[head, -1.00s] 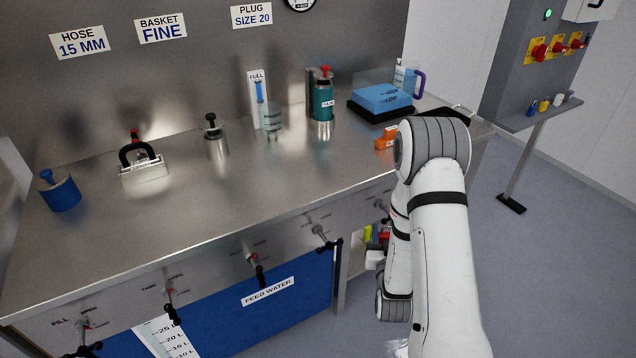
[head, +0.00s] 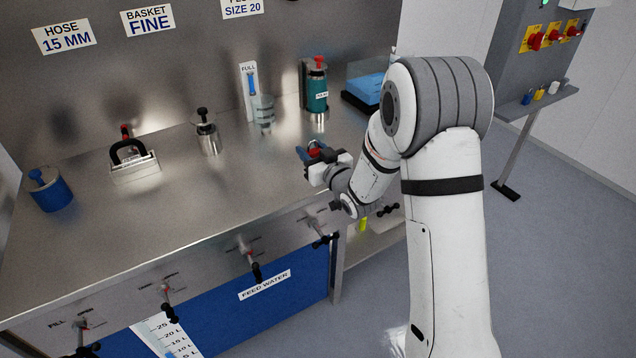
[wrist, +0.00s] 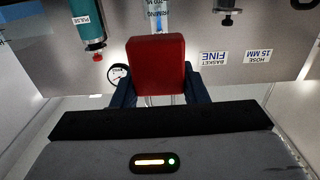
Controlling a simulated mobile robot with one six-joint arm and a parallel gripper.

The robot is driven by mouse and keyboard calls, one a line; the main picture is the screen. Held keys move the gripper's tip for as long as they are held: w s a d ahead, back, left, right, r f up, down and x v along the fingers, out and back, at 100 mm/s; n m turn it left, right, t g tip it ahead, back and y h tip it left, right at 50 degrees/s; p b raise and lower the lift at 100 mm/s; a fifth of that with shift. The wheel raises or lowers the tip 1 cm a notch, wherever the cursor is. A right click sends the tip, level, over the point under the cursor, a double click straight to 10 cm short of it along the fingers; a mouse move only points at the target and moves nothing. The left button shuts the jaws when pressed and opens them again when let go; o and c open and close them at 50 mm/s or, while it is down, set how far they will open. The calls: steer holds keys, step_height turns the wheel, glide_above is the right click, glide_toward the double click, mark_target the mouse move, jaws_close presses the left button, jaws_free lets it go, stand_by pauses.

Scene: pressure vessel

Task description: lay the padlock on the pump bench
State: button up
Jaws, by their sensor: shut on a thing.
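The red padlock (wrist: 157,62) is held between the two dark fingers of my gripper (wrist: 160,88). Its red body faces the wrist camera, and part of its pale shackle shows below the body. In the head view the padlock (head: 315,152) is a small red patch, mostly hidden by my gripper (head: 309,153). My gripper appears raised over the front right part of the steel pump bench (head: 130,220). The height of the padlock above the bench top cannot be told exactly.
A blue pot (head: 52,194), a black-handled block (head: 134,166), a steel canister (head: 208,140), a clear cup (head: 263,113) and a teal bottle (head: 317,92) stand along the bench. The front middle is bare. Valve handles (head: 250,262) stick out from the front.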

step_height(320, 180, down, 8)
steer(key=shift+f+p, duration=0.2)
steer(key=shift+p, duration=0.15)
steer(key=shift+f, duration=0.15)
steer(key=o, duration=1)
